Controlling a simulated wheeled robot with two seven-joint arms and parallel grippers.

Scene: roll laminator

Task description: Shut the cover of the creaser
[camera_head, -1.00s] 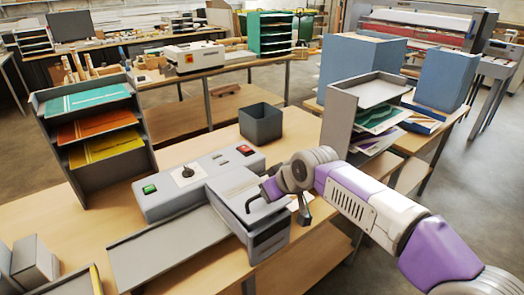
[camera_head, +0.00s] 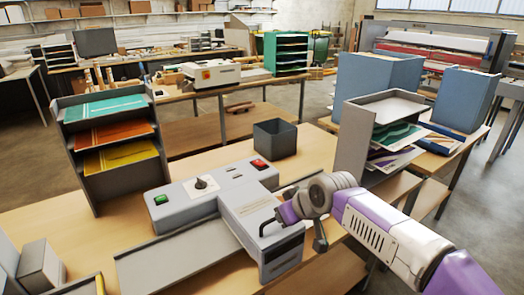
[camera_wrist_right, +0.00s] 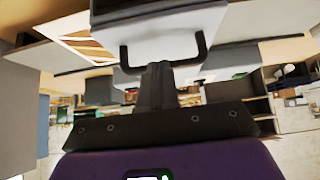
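The creaser (camera_head: 185,206) is a grey machine on the wooden table, with a green button, a red button and a dark knob. Its light grey cover (camera_head: 245,203) lies over the right-hand block and looks nearly level in the head view; I cannot tell whether it is fully down. A dark U-shaped handle (camera_wrist_right: 199,45) sticks out from the cover's edge. My right gripper (camera_head: 276,221) is at this handle. In the wrist view its dark fingers (camera_wrist_right: 159,72) look closed together on the handle's middle bar. My left gripper is not in view.
A grey rack (camera_head: 110,140) with coloured sheets stands behind left. An open dark box (camera_head: 275,139) stands behind the creaser. Another grey paper tray stand (camera_head: 352,140) stands at the right. A flat grey feed tray (camera_head: 180,262) extends left in front of the creaser.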

